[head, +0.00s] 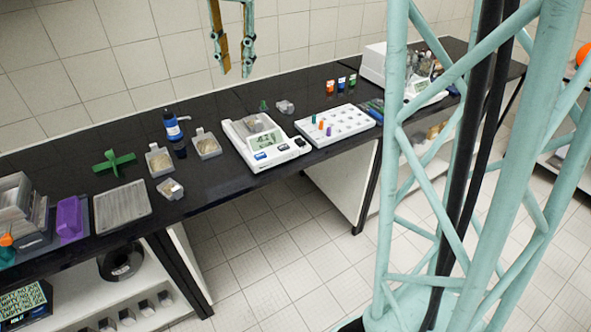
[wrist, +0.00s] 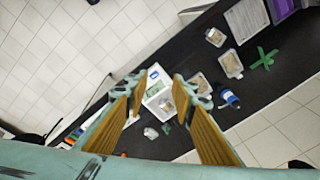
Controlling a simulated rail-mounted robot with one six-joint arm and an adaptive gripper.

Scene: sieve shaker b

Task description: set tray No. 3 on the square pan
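A white balance (head: 283,153) with a lit display stands on the dark bench. A small pale tray or dish (head: 257,123) appears to be on its square pan, whose edges are hard to make out. Two clear trays with pale contents, a left one (head: 160,163) and a right one (head: 207,146), stand left of the balance. A smaller tray (head: 171,188) is near the front edge, and another small clear piece (head: 285,107) lies behind the balance. No tray numbers are readable. My gripper (head: 235,70) is open and empty, high above the bench; the wrist view shows its spread fingers (wrist: 157,82) framing the balance (wrist: 158,92).
A blue bottle (head: 172,126), green cross (head: 115,162) and grey flat plate (head: 122,206) stand left. A white rack (head: 345,122) with coloured vials is right of the balance. Bare bench lies between the right tray and the balance.

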